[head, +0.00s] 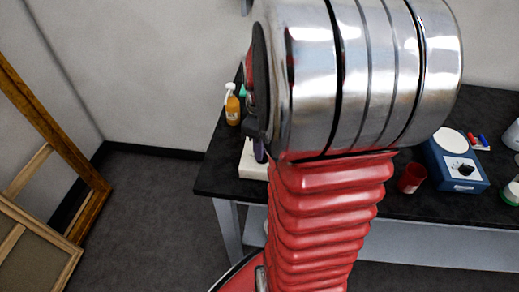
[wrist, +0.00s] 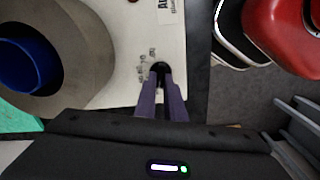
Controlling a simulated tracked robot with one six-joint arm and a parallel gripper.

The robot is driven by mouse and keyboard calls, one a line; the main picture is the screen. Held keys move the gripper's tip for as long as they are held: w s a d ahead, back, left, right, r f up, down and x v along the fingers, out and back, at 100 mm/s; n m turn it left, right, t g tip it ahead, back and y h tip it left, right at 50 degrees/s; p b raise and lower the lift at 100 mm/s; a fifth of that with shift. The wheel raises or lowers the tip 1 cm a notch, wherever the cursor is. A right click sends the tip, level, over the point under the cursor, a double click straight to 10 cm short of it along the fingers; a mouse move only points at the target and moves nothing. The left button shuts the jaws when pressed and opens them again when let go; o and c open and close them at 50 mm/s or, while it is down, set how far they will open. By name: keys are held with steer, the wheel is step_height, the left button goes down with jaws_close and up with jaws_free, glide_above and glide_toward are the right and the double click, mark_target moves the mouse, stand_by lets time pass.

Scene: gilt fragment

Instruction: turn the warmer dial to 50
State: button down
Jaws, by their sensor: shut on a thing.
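The warmer (wrist: 115,40) is a white body with a thick grey ring and a blue round piece inside it, at the left in the wrist view. Its white corner (head: 250,165) shows in the head view, the rest hidden behind my arm. The small black dial (wrist: 161,67) sits on the white panel with tiny printed marks around it, too small to read. My gripper (wrist: 162,82) has purple fingers shut on the dial. In the head view my gripper (head: 260,150) is mostly hidden by my arm. The dial's pointer cannot be made out.
The black table (head: 222,170) holds an orange bottle (head: 232,108), a red cup (head: 411,178) and a blue device (head: 455,160) with a white plate and black knob. Wooden frames (head: 50,185) lean at the left. Floor between frames and table is clear.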

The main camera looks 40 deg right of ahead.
steer(key=shift+m, duration=0.4)
steer(key=m, duration=0.5)
steer(key=shift+d, duration=0.1)
steer(key=m, duration=0.6)
steer(key=shift+s+d, duration=0.15)
steer(key=shift+d, duration=0.05)
steer(key=shift+f, duration=0.1)
steer(key=c, duration=1.8)
jaws_free()
steer(key=shift+c, duration=0.2)
step_height(320, 180, up, 14)
